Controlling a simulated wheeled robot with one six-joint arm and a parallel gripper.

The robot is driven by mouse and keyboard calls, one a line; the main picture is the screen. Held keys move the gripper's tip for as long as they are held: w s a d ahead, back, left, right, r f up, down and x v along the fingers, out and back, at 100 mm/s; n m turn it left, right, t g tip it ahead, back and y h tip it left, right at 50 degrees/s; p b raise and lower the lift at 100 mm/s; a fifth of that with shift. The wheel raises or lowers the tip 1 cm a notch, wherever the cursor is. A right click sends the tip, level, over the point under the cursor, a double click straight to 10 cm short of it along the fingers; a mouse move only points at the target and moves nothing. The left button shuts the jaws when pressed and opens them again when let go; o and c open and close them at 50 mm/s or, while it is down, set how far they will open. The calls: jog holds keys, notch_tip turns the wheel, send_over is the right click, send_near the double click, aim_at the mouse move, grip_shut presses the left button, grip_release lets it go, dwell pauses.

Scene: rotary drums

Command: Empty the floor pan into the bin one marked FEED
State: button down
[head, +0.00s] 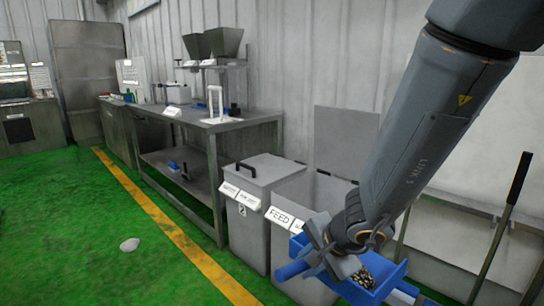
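The blue floor pan (391,273) is in the lower right of the head view, with a heap of small dark and pale pieces (363,278) in it. My gripper (318,252) appears shut on the pan, near its blue handle (291,271); the wrist hides part of the grip. The bin marked FEED (281,250) is a grey bin with its top open and its lid (346,142) raised against the wall. The pan is in front of this bin's right part and overlaps it in the picture; I cannot tell whether it is over the opening.
A second grey labelled bin (244,235) with a shut lid stands left of the FEED bin. A steel workbench (240,123) with hoppers (222,42) runs along the wall. A dark-handled pole (505,215) leans at the right.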

jog(key=a+r+m+t+h, duration=0.1)
jog(key=a+r+m+h, duration=0.1)
jog(key=a+r+m, duration=0.2)
jog(key=shift+s+a+r+m+h, duration=0.2)
jog(key=shift+a+r+m+h, duration=0.15)
jog(key=shift+a+r, duration=1.2)
jog(key=shift+a+f, duration=0.25)
jog(key=shift+f, duration=0.05)
dwell(0.3)
